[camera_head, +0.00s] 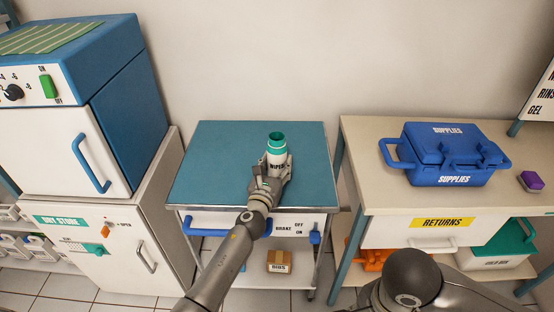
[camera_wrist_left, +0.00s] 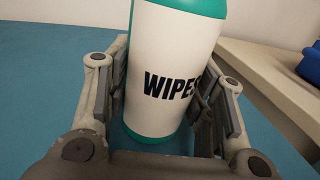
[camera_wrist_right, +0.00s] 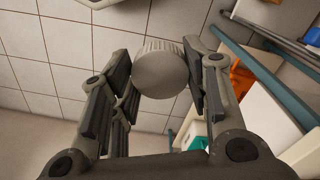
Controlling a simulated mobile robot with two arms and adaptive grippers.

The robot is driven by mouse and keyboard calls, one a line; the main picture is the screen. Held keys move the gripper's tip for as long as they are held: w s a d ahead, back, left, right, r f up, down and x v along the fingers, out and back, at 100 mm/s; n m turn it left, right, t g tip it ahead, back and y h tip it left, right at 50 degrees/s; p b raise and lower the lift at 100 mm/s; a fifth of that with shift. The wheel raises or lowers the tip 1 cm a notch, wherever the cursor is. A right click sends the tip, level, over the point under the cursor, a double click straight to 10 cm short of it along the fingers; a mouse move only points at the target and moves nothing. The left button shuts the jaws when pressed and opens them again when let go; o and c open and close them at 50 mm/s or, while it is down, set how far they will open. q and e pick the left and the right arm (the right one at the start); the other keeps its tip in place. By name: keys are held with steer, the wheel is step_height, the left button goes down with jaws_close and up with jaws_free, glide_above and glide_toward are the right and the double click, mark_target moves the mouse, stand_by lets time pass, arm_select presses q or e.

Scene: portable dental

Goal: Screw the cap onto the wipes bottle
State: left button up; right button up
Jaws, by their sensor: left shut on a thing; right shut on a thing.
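The wipes bottle (camera_head: 277,152) stands upright on the blue top of the cart. It is white with teal bands, and its open teal neck shows no cap. My left gripper (camera_head: 270,180) is shut around the bottle's lower body, and the left wrist view shows the bottle (camera_wrist_left: 170,70) between the fingers of that gripper (camera_wrist_left: 165,105). In the right wrist view my right gripper (camera_wrist_right: 160,85) is shut on a grey ribbed cap (camera_wrist_right: 160,72), held in the air above the floor. The right gripper and the cap are outside the head view.
The cart top (camera_head: 220,155) is otherwise clear. A beige counter (camera_head: 375,170) to the right holds a blue supplies case (camera_head: 450,155) and a small purple object (camera_head: 531,181). A blue and white cabinet (camera_head: 60,150) stands on the left. A wall rises behind the cart.

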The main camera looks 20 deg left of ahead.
mark_target(274, 160)
arm_select(q)
steer(key=shift+c, duration=0.4)
steer(key=shift+r, duration=0.1)
